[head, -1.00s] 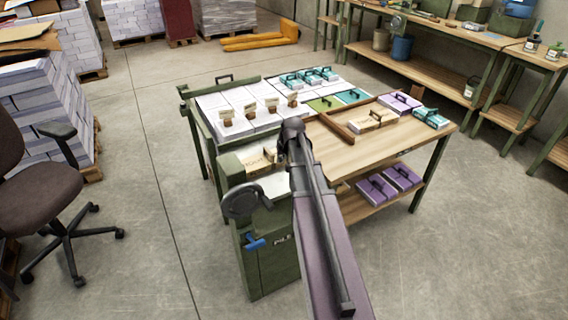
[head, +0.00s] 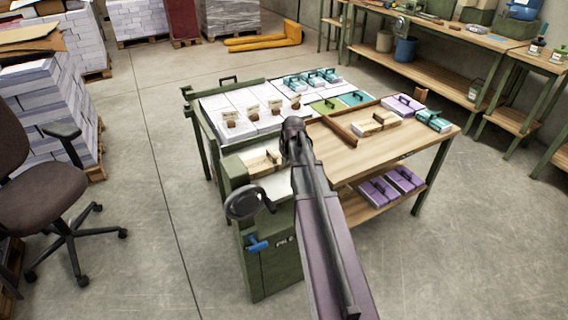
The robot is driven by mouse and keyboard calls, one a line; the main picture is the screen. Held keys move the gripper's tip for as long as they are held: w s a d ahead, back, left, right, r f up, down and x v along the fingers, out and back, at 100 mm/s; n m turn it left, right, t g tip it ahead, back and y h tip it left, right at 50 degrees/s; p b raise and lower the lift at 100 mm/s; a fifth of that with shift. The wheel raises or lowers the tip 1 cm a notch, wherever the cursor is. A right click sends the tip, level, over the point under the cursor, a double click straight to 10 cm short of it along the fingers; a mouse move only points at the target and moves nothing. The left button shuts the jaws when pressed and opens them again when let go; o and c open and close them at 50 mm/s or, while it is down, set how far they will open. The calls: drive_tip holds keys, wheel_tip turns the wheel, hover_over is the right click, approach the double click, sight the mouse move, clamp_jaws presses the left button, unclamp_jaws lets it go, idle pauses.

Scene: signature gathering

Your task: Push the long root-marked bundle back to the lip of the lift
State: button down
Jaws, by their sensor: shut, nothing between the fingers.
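A pale tan bundle (head: 262,160) with dark lettering, too small to read surely, lies on the white top of the green lift (head: 272,262) at the table's left front. My arm hides its right end. My gripper (head: 295,132) is shut and empty, beside that right end; its fingertips are mostly hidden, so I cannot tell whether it touches the bundle.
White stacks with brown tags (head: 252,112) stand behind the lift, with teal bundles (head: 314,77) behind them. Purple (head: 402,104) and teal (head: 433,121) bundles lie at the table's right. A handwheel (head: 244,202) juts from the lift's front. The wood between the divider and my arm is clear.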

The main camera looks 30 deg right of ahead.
sight(281, 179)
drive_tip(key=shift+b+x, duration=4.6)
drive_tip(key=shift+x, duration=0.35)
drive_tip(key=shift+w+r, duration=0.2)
drive_tip(key=shift+w, duration=1.75)
drive_tip(key=w, duration=1.4)
drive_tip(key=shift+a, duration=0.2)
